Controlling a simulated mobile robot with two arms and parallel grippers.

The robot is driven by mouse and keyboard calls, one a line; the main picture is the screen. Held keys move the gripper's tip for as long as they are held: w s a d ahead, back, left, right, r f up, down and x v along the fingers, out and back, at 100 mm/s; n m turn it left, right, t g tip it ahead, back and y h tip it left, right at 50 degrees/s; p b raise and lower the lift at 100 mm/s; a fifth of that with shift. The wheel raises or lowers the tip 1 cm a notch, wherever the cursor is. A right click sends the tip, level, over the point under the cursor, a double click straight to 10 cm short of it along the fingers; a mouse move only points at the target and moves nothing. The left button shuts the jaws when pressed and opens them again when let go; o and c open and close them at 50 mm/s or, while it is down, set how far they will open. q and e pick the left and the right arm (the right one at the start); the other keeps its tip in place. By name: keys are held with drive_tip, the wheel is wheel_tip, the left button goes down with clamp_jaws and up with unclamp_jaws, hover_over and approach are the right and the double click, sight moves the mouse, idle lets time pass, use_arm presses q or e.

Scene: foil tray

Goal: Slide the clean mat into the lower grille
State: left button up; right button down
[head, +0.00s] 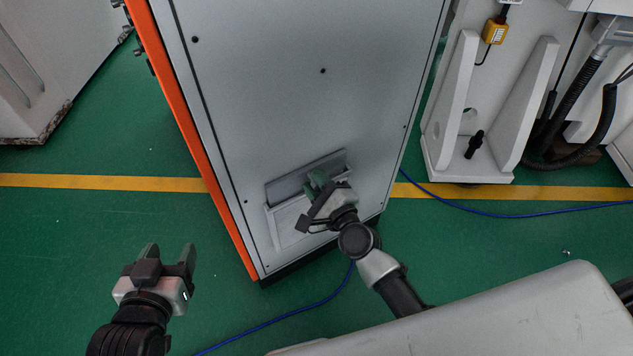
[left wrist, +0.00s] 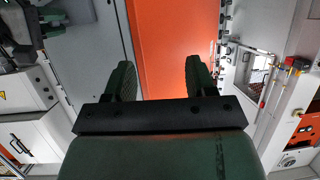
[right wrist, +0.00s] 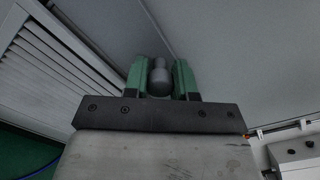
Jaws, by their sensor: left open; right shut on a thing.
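The lower grille (head: 287,222) is a pale rectangular unit low on the grey cabinet face, with a darker grey strip (head: 300,180) along its top. Its slanted white slats (right wrist: 62,62) show in the right wrist view. My right gripper (head: 318,182) is at the grille and shut on a small grey rounded knob (right wrist: 159,78). What the knob belongs to is hard to tell. My left gripper (head: 169,252) is open and empty above the green floor, left of the cabinet. I cannot make out a clean mat in any view.
The cabinet (head: 310,75) has an orange left edge (head: 188,130), also seen in the left wrist view (left wrist: 168,50). A blue cable (head: 285,316) lies on the floor. White machinery (head: 470,110) stands at right. Open floor (head: 60,250) lies at left.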

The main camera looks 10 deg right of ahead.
drive_tip(key=shift+f+b, duration=0.35)
drive_tip(key=shift+f, duration=0.15)
drive_tip(key=shift+f+b, duration=0.4)
use_arm(q)
wheel_tip(320, 180, up, 7)
drive_tip(key=w+d+t+h, duration=0.1)
drive_tip(key=t+h, duration=0.1)
drive_tip(key=t, duration=0.4)
drive_tip(key=shift+w+d+b, duration=0.15)
drive_tip(key=shift+d+b, duration=0.15)
drive_tip(key=shift+b, duration=0.05)
use_arm(e)
drive_tip(key=shift+s+f, duration=0.1)
drive_tip(key=shift+f, duration=0.3)
drive_tip(key=shift+f, duration=0.1)
